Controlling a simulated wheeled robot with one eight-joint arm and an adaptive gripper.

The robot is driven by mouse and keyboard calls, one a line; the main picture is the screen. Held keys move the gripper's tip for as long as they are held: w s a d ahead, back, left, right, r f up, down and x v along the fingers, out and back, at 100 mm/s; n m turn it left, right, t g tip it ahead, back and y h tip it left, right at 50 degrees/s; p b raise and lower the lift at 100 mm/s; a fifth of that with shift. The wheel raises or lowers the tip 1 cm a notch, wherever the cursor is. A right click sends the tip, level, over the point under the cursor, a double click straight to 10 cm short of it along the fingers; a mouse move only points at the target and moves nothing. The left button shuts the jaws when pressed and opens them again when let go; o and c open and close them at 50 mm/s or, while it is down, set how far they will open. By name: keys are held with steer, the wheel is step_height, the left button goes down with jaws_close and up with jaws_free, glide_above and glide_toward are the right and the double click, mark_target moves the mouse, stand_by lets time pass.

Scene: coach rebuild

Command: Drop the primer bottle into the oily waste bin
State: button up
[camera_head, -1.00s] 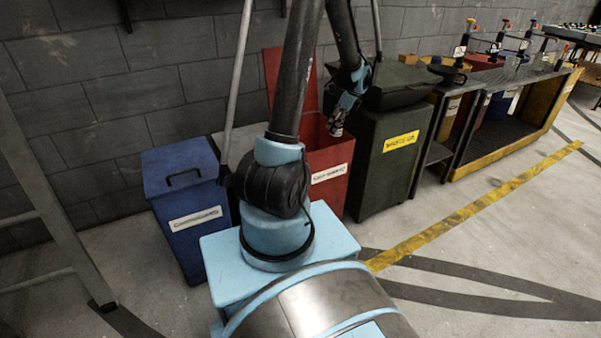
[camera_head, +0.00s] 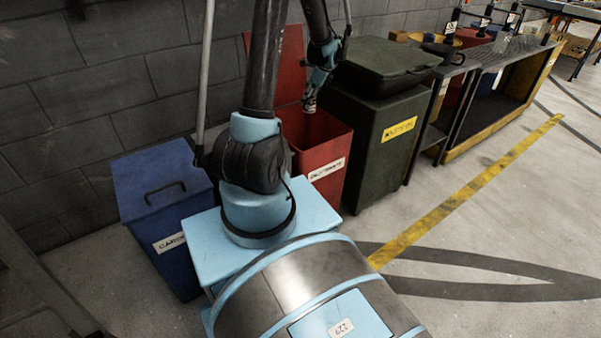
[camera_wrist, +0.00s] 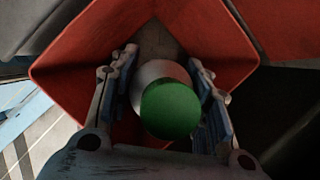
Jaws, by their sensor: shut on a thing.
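The primer bottle, with a green round cap (camera_wrist: 171,110) and a pale body, is between the fingers of my gripper (camera_wrist: 165,92) in the wrist view. My gripper is shut on it. The red bin (camera_head: 338,152) stands open with its lid raised against the wall; its label is too blurred to read surely. In the wrist view, the red bin's walls (camera_wrist: 70,75) surround the bottle on the far side and both sides. In the head view my gripper (camera_head: 310,104) hangs over the bin's opening. The bottle is not clearly told apart there.
A blue lidded bin (camera_head: 165,205) stands left of the red one. A dark green lidded bin (camera_head: 375,145) with a yellow label stands close on the right. A metal workbench (camera_head: 490,60) runs farther right. A grey block wall is behind. Floor at right is clear.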

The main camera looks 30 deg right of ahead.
steer(key=shift+f, duration=2.6)
steer(key=o, duration=1.3)
steer(key=shift+o, duration=0.2)
steer(key=shift+s+r, duration=0.1)
steer(key=v, duration=1.1)
steer(key=shift+d+r, duration=0.2)
steer(key=shift+r, duration=0.15)
